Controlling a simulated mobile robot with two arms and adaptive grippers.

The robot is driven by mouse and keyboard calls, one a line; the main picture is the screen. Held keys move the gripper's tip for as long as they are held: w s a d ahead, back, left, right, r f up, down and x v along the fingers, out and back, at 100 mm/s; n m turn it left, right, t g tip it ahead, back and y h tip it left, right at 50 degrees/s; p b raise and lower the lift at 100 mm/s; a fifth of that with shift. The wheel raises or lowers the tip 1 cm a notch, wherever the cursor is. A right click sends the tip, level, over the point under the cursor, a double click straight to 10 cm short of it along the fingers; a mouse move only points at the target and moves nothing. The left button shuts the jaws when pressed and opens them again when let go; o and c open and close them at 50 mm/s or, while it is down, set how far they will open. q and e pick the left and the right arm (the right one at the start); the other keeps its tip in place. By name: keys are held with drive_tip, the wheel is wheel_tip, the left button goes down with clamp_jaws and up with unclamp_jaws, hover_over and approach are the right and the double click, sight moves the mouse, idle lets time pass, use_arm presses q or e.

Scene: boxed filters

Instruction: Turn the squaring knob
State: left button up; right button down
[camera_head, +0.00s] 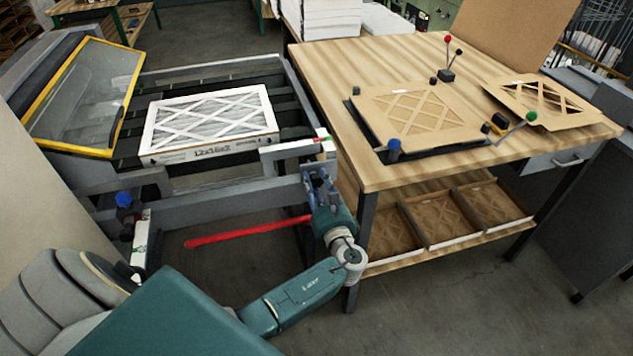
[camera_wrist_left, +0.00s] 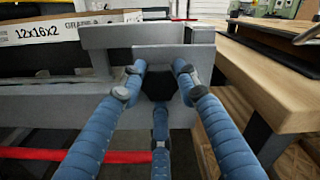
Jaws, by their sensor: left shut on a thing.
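My left gripper (camera_head: 319,178) is at the right end of the conveyor's front rail, beside the workbench leg. In the left wrist view, its blue fingers (camera_wrist_left: 160,80) are closed around a dark faceted knob (camera_wrist_left: 159,88) on the grey bracket. My right gripper is not in view.
A blue knob (camera_head: 124,199) sits at the rail's left end. A red bar (camera_head: 245,232) runs below the rail. The wooden workbench (camera_head: 330,70) stands close on the right, with a cardboard frame (camera_head: 415,112) on it. A yellow-framed guard (camera_head: 85,95) stands at left.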

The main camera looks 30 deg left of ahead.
use_arm(q)
drive_tip(key=o, duration=1.2)
drive_tip(key=shift+s+a, duration=0.1)
drive_tip(key=shift+a, duration=0.05)
drive_tip(key=shift+r, duration=0.1)
drive_tip(key=shift+s+d, duration=0.2)
drive_tip(key=shift+d, duration=0.25)
drive_tip(key=v, duration=1.1)
drive_tip(key=shift+s, duration=0.15)
